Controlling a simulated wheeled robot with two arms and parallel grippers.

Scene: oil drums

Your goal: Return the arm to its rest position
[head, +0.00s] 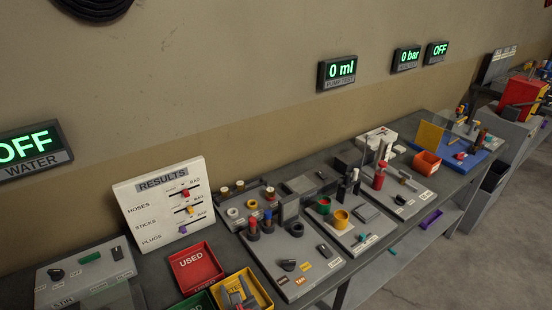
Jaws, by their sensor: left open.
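The rest of the left arm is out of the picture. My right gripper is not in view.
A long grey workbench runs along the wall. A red tray (196,267) marked USED lies beside the yellow one. A white RESULTS board (163,205) stands behind. Test panels with knobs, rings and posts fill the bench. An orange bin (427,163) stands farther right.

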